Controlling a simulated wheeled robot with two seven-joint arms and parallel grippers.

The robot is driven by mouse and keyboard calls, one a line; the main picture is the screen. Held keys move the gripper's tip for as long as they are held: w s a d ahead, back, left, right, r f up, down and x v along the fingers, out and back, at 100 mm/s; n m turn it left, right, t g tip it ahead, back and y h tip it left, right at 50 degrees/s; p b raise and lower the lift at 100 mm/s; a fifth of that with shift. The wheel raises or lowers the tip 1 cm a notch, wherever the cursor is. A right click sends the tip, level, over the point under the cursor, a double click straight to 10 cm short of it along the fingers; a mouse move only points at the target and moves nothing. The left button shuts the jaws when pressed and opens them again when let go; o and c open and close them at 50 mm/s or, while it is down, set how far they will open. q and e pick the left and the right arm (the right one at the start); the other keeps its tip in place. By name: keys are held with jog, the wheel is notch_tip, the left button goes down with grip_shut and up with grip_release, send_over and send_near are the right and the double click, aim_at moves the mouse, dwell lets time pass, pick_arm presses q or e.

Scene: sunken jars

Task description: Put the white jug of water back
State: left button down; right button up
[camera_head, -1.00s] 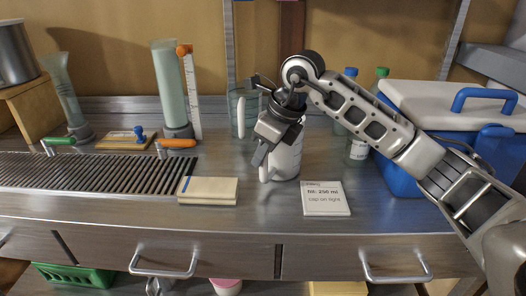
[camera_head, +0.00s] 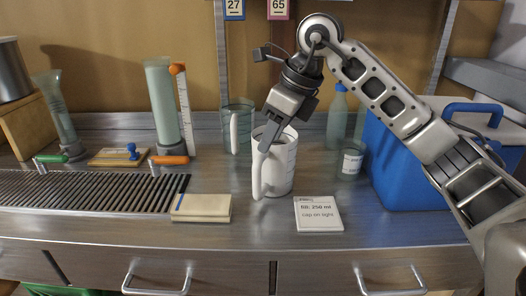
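The white jug (camera_head: 280,172) stands upright on the metal counter, right of centre, with its handle towards the left front. Its contents are not visible. My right gripper (camera_head: 271,143) points down at the jug from above, one finger overlapping the top of the handle and the rim in the picture. The second finger is mostly hidden, so I cannot tell whether the fingers touch the jug or how wide they are. My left gripper is not in view.
A clear greenish jug (camera_head: 238,125) stands behind left. A label card (camera_head: 318,213) and a closed book (camera_head: 201,208) lie in front. A labelled jar (camera_head: 350,161) and a blue cooler (camera_head: 402,165) are at right. A drain grate (camera_head: 90,192) is at left.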

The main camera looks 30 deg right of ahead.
jog(key=s+a+f+m+t+y, duration=0.1)
jog(key=s+a+m+y, duration=0.3)
jog(key=a+y, duration=0.7)
jog(key=s+a+f+m+y, duration=0.1)
jog(key=s+a+m+y, duration=0.3)
jog(key=a+y, duration=0.65)
jog(key=w+d+f+m+t+h, duration=0.1)
jog(key=d+f+m+t+h, duration=0.1)
jog(key=f+m+t+h, duration=0.75)
jog(key=w+d+f+m+t+h, duration=0.15)
jog(key=m+t+h, duration=0.35)
jog(key=m, duration=1)
jog(key=s+d+f+m+g+h, duration=0.1)
jog(key=s+f+m+g+h, duration=0.1)
jog(key=s+f+m+g, duration=0.2)
jog(key=s+d+f+m+g+h, duration=0.1)
jog(key=s+f+m+g+h, duration=0.2)
jog(key=s+f, duration=0.4)
notch_tip(320, 180, down, 6)
jog(key=shift+s+d+r+m+g, duration=0.1)
jog(key=shift+s+d+m+g, duration=0.3)
jog(key=shift+m, duration=0.45)
